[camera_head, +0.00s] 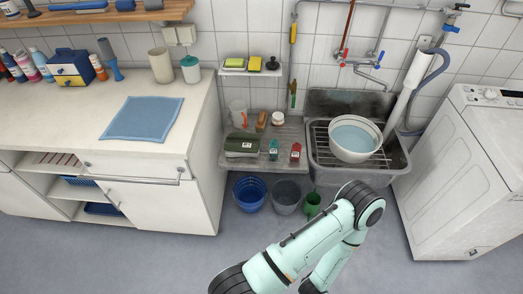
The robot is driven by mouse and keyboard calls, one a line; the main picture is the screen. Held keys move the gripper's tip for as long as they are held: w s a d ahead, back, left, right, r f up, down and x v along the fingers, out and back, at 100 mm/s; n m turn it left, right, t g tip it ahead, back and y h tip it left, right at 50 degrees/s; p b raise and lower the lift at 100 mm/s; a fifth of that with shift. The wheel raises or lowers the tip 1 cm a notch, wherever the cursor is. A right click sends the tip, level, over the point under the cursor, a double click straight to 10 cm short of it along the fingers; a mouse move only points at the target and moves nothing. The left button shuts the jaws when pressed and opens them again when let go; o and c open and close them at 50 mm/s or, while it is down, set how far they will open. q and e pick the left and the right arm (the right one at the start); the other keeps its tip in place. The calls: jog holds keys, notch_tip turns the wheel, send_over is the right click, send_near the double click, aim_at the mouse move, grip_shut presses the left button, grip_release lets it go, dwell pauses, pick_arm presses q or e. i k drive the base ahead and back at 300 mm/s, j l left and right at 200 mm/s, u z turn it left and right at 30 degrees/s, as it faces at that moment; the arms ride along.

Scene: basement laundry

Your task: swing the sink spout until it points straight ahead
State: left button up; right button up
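The sink spout (371,77) is a thin metal tube on the wall tap above the sink. It slants down and to the right, its tip toward the sink's right side. The grey sink (318,151) stands below, holding a wire rack and a white bowl (354,139) of water. A pale green arm of mine is folded at the bottom middle, in front of the sink. Neither gripper shows.
A white standpipe (404,87) with a grey hose rises at the sink's right. A white washing machine (465,165) stands right of it. A side shelf (228,158) with bottles and buckets below is left. A worktop (50,115) fills the left side.

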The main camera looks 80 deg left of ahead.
aim_at(386, 89)
jog(key=u, duration=2.55)
